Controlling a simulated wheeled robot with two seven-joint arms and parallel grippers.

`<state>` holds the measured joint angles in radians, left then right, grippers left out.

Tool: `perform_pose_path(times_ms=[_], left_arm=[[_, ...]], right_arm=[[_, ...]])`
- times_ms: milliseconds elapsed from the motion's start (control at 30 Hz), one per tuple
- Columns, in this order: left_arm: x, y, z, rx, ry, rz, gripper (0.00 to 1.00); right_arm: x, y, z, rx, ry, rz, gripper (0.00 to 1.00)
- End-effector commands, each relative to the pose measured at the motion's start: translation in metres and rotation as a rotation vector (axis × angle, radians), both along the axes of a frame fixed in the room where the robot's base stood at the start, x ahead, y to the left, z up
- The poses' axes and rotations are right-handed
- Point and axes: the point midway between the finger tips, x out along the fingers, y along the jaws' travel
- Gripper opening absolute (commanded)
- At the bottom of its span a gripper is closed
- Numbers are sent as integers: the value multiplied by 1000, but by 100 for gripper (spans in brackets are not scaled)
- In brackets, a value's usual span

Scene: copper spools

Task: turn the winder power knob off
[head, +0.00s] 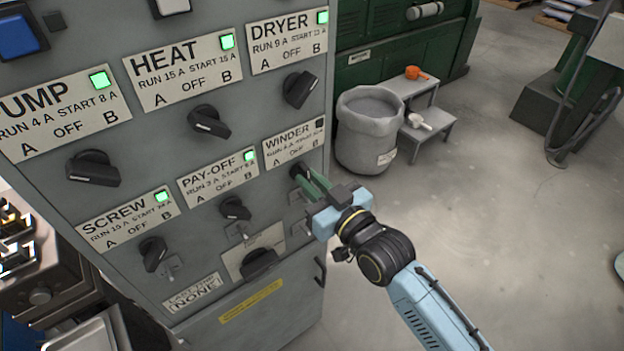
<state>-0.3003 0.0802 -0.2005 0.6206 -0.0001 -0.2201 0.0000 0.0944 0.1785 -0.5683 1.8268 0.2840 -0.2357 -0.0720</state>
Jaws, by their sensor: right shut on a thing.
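The winder label (295,141) is on the right side of the grey panel, and the small lamp (319,123) at its corner is dark. The winder knob (299,170) sits just below the label, mostly hidden behind my right gripper. My right gripper (313,184) has its green fingers shut on the winder knob; the knob's exact angle cannot be read. My left gripper is not in the head view.
The pay-off knob (234,208) and dryer knob (300,89) are close by on the panel (160,125). Pump, heat, dryer, screw and pay-off lamps glow green. A grey bin (366,150) and step stool (432,133) stand behind. Floor at right is open.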

Motion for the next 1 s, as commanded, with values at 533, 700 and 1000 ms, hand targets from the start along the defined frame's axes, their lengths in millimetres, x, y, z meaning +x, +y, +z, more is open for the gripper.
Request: perform_pose_path(times_ms=[533,700,1000], left_arm=[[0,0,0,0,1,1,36],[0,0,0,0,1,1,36],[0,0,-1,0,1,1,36]], right_arm=[[0,0,-1,-4,-2,0,33],[0,0,0,-3,-1,0,35],[-12,-9,-2,-3,-1,0,35]])
